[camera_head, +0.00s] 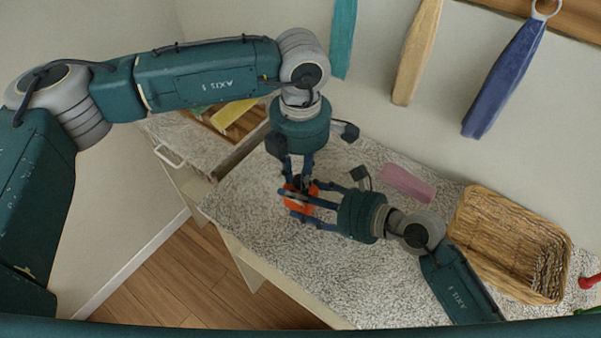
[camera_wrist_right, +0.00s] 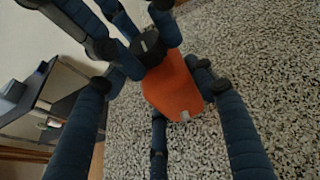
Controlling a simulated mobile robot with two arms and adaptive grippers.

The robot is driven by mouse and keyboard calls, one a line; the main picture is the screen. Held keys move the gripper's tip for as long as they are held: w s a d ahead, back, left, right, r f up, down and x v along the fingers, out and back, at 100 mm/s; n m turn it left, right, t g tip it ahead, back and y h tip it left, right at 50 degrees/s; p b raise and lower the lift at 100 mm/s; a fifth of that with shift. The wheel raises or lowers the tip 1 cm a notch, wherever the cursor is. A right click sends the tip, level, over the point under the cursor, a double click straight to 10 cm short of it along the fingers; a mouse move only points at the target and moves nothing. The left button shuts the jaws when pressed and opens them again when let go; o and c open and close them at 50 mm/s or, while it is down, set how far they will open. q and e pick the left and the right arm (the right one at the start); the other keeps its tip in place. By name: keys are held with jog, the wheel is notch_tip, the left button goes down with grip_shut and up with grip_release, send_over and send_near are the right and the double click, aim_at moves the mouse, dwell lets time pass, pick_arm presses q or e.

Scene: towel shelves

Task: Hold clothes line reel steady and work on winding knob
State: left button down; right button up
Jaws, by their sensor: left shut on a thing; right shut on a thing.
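The clothes line reel has an orange body (camera_head: 299,201) and is on or just above the speckled counter in the head view. In the right wrist view its orange casing (camera_wrist_right: 175,90) shows with a black round part (camera_wrist_right: 149,45) on it, which may be the winding knob. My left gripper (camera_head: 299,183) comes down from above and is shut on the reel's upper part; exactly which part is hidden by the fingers. My right gripper (camera_head: 304,204) reaches in from the right, its fingers around the orange body and shut on it.
A wicker basket (camera_head: 480,276) stands at the right on the speckled counter (camera_head: 250,220). A pink folded cloth (camera_head: 406,184) lies behind my right gripper. Towels hang on the wall, including a blue one (camera_head: 503,80). A red object (camera_head: 590,282) lies far right.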

pick_arm(q)
jog(key=c, duration=1.7)
grip_release()
